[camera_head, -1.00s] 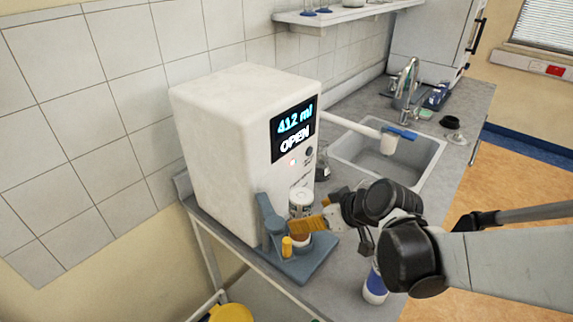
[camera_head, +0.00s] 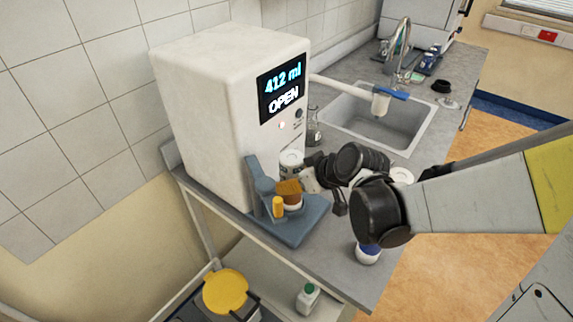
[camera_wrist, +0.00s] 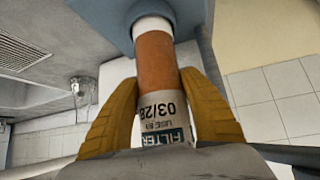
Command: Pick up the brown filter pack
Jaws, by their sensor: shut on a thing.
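The brown filter pack (camera_wrist: 156,68) is a cylinder with a brown body, a white end and a printed label reading "FILTER" and "03/28". In the wrist view my gripper (camera_wrist: 160,105) has a yellow finger on each side of it and is shut on it. In the head view my gripper (camera_head: 290,187) is at the blue-grey stand in front of the white machine, with the brown pack (camera_head: 293,199) partly hidden behind the yellow finger. The pack's white end is against or just in front of the blue-grey stand (camera_head: 300,228); I cannot tell whether they touch.
The white machine (camera_head: 215,120) shows "412 ml" and "OPEN". A glass flask (camera_head: 313,130) is beside the machine. A blue-and-white bottle (camera_head: 368,254) stands near the counter's front edge. The sink (camera_head: 375,125) is farther back.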

